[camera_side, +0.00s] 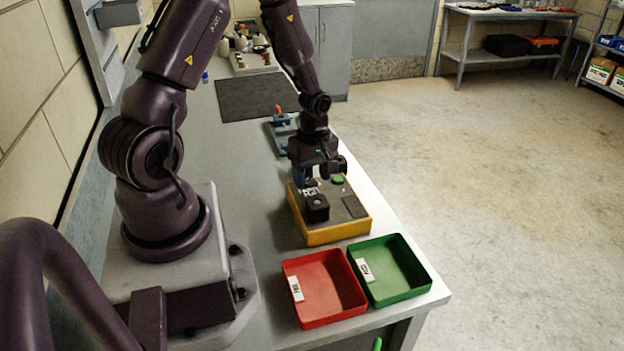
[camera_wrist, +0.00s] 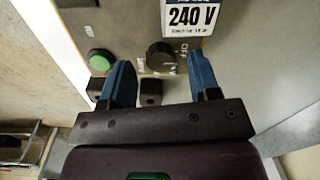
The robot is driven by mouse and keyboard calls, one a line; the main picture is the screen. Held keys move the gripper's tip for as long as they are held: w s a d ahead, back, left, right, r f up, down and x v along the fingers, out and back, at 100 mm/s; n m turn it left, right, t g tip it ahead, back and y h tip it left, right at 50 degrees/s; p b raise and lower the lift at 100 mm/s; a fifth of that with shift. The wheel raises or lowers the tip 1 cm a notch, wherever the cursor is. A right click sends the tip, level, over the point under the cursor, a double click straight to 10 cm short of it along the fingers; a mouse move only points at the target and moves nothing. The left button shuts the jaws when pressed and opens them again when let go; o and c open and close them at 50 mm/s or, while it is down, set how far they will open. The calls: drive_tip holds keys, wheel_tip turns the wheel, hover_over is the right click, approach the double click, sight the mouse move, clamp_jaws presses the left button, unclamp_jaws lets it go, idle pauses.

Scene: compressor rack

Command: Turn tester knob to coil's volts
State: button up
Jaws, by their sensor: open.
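The tester (camera_side: 322,234) is a yellow-sided box with a grey top on the bench in the side view. A black block (camera_side: 316,208), seemingly the coil, sits on it. In the wrist view, the tester's round black knob (camera_wrist: 160,56) lies between and slightly ahead of my blue fingertips. Small white marks lie at its right and below; I cannot tell which one it points to. A white label reading "240 V" (camera_wrist: 191,18) is above the knob, cut by the frame edge. My gripper (camera_wrist: 160,62) is open and empty; it also shows over the tester (camera_side: 311,184).
A green button (camera_wrist: 102,61) is left of my left finger. Two black terminals (camera_wrist: 150,91) lie close to the fingers. A red tray (camera_side: 318,317) and a green tray (camera_side: 407,298) stand in front of the tester. A dark mat (camera_side: 250,98) lies farther back.

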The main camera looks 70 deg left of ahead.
drive_tip(key=shift+f, duration=0.8)
drive_tip(key=c, duration=0.9)
drive_tip(key=shift+m, duration=0.3)
drive_tip(key=m, duration=0.4)
drive_tip(key=shift+m, duration=0.3)
drive_tip(key=m, duration=0.5)
drive_tip(key=shift+s+m, duration=0.1)
drive_tip(key=shift+m, duration=0.2)
